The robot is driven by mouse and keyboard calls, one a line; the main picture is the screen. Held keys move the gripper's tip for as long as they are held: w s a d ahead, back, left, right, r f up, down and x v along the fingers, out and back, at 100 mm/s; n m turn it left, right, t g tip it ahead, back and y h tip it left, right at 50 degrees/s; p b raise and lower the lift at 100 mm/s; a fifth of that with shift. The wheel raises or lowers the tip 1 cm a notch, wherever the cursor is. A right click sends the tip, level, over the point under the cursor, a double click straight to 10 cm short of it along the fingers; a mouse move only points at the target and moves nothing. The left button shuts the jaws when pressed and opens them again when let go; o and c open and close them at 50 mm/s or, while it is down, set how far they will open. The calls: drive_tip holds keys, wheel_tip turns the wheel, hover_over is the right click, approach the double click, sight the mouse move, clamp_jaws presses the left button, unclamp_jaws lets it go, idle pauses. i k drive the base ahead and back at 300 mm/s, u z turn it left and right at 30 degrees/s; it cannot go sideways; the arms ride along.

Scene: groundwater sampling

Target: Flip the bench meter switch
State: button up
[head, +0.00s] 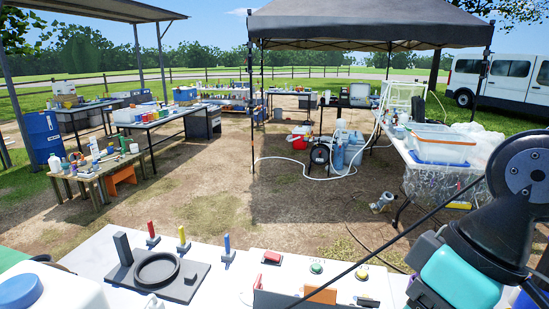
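A white bench (95,252) runs along the bottom of the head view. On it is a low pale panel (335,284) with a red rocker-like control (271,257), a green round button (316,267) and a yellow round button (361,273). To its left stand three small upright handles: red (152,233), yellow (183,238) and blue (227,247). I cannot tell which of these is the bench meter switch, or its position. My black and teal arm fills the lower right. My gripper is not in view.
A dark stand with a round ring (158,270) is on the bench, left of the panel. A white container with a blue lid (22,290) is at the lower left corner. A thin dark line crosses over the panel. Bare ground lies beyond, then a cluttered table (404,150) at right.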

sight(270, 255)
drive_tip(key=k, duration=1.3)
drive_tip(key=u, duration=0.85)
drive_tip(key=i, duration=1.85)
drive_tip(key=z, duration=0.55)
